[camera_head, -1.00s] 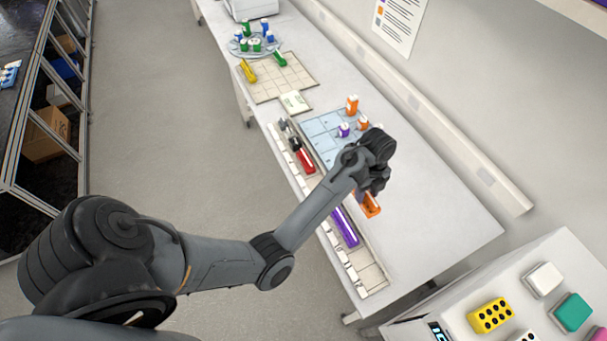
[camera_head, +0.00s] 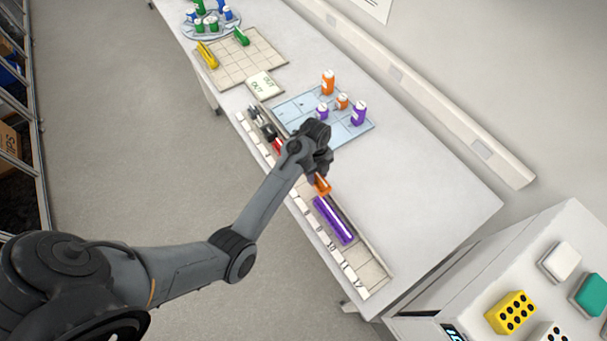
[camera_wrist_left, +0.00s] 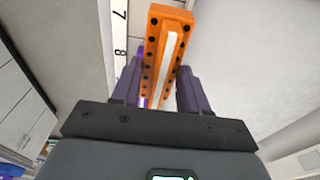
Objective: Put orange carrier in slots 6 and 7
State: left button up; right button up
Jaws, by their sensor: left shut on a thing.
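The orange carrier (camera_head: 322,185) is held in my left gripper (camera_head: 318,168), above the slotted rail (camera_head: 370,272) along the table's front edge. In the left wrist view the carrier (camera_wrist_left: 168,50) is a long orange bar with dark holes and a white strip, between the two fingers of the left gripper (camera_wrist_left: 160,92). Labels 7 and 8 on the rail show beside it. Most of the carrier is hidden by the gripper in the head view. The purple carrier (camera_head: 334,220) lies in the rail, nearer than the orange one. My right gripper is not in view.
A red carrier (camera_head: 278,147) and dark items (camera_head: 262,122) occupy the rail's far part. A blue grid mat (camera_head: 292,106) holds orange and purple bottles. A beige grid (camera_head: 240,68) holds yellow and green carriers. The table's right side is clear.

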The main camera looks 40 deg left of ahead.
pick_arm(q)
jog(key=a+f, duration=0.2)
jog(key=a, duration=0.1)
jog(key=a+f, duration=0.1)
jog(key=a, duration=0.1)
jog(key=shift+a, duration=0.1)
jog(key=shift+s+f+p, duration=0.1)
jog(key=shift+f+p, duration=0.2)
jog(key=shift+f, duration=1.75)
jog(key=shift+f, duration=0.15)
jog(key=o, duration=1.1)
jog(key=shift+o, duration=0.2)
